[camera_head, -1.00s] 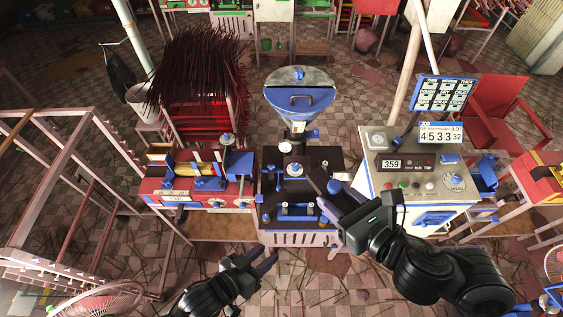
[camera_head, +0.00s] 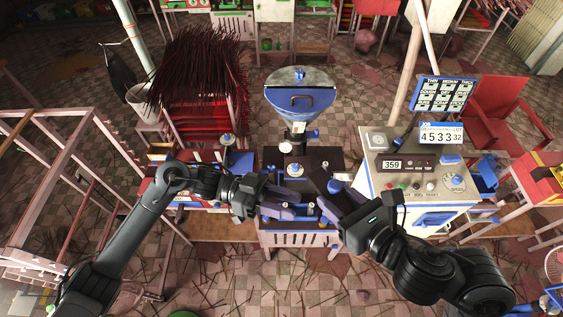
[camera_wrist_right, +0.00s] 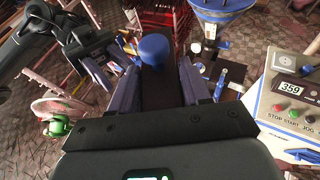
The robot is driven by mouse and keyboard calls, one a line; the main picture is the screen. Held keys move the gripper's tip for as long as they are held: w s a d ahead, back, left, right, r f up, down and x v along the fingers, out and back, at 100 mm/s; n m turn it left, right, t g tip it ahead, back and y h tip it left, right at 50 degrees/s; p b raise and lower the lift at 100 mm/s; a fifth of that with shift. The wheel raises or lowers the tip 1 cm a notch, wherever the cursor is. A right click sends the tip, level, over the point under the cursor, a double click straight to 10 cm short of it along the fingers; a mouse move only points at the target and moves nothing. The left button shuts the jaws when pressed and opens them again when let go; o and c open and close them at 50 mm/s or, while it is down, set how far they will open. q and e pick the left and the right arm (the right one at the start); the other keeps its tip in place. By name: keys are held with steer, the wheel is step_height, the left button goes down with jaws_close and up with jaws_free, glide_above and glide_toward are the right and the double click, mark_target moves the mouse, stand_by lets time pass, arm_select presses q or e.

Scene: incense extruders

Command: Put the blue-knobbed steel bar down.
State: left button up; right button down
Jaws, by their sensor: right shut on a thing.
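The blue knob of the steel bar (camera_wrist_right: 156,50) shows between the fingers of my right gripper (camera_wrist_right: 158,82) in the right wrist view. The bar's blue knob also shows in the head view (camera_head: 334,186). My right gripper (camera_head: 333,203) is shut on the bar over the right side of the dark-topped middle machine (camera_head: 318,162). The rest of the bar is mostly hidden by the gripper. My left gripper (camera_head: 303,205) is over the front of the same machine, its fingers apart and empty, left of the right gripper.
A blue hopper (camera_head: 300,100) stands at the back of the middle machine. A grey control console (camera_head: 415,170) reading 359 stands to the right. A red bench (camera_head: 160,197) stands to the left, partly behind my left arm. Dark sticks (camera_head: 195,75) hang on a rack at the back left.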

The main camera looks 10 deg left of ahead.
arm_select(q)
steer(key=m, duration=0.2)
glide_toward(333, 191)
steer(key=w, duration=0.2)
steer(key=r, duration=0.1)
steer(key=shift+y, duration=0.4)
steer(key=d, duration=0.3)
steer(key=s+d, duration=0.1)
steer(key=d, duration=0.7)
steer(key=shift+s+d+r, duration=0.15)
steer(key=shift+s+r, duration=0.05)
steer(key=shift+s, duration=0.05)
arm_select(e)
steer(key=shift+a+r, duration=0.1)
steer(key=shift+a, duration=0.05)
arm_select(q)
steer(key=shift+c, duration=0.3)
arm_select(e)
steer(key=shift+s, duration=0.1)
